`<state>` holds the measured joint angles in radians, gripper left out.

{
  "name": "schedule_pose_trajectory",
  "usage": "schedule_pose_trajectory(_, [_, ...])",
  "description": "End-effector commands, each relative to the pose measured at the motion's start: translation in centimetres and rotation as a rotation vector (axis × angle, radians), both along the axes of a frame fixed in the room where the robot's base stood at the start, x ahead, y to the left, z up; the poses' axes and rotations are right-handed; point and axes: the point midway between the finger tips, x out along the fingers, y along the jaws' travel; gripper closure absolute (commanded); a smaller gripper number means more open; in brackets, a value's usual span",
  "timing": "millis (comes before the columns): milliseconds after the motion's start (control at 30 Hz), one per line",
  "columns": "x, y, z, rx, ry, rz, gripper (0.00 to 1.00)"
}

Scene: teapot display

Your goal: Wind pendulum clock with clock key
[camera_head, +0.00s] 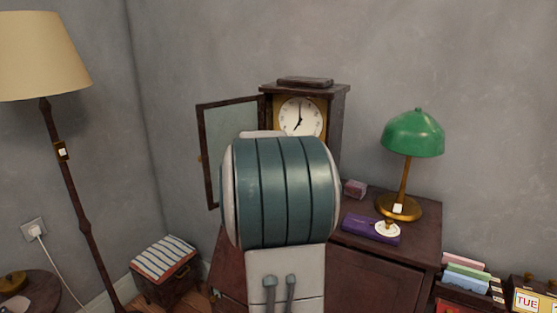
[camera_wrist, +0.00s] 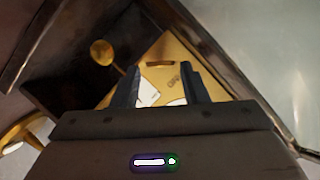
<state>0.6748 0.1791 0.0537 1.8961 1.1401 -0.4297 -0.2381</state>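The pendulum clock (camera_head: 343,106) is a dark wooden case with a white round dial (camera_head: 300,116). Its glazed door (camera_head: 227,143) stands open to the left. My arm hides the case's lower part in the head view. In the wrist view, my gripper (camera_wrist: 162,68) has its two dark fingers apart, with no held object visible between them. Beyond them show a gold plate (camera_wrist: 165,48) and part of a white surface (camera_wrist: 148,92). A gold disc (camera_wrist: 102,52), perhaps the pendulum bob, is left of the fingers. I cannot make out a clock key in either view.
The dark cabinet (camera_head: 430,213) bears a purple case (camera_head: 362,229), a small pinkish box (camera_head: 355,188) and a green lamp (camera_head: 413,134). A dark flat object (camera_head: 305,82) lies on the clock. A floor lamp (camera_head: 72,190) and striped stool (camera_head: 163,257) stand left.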

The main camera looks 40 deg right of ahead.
Motion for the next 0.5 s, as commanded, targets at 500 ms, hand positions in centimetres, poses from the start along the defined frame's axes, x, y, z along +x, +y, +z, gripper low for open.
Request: schedule_pose_trajectory(500, [1.1, -1.7, -0.6, 0.0, -0.001, 0.001, 0.6])
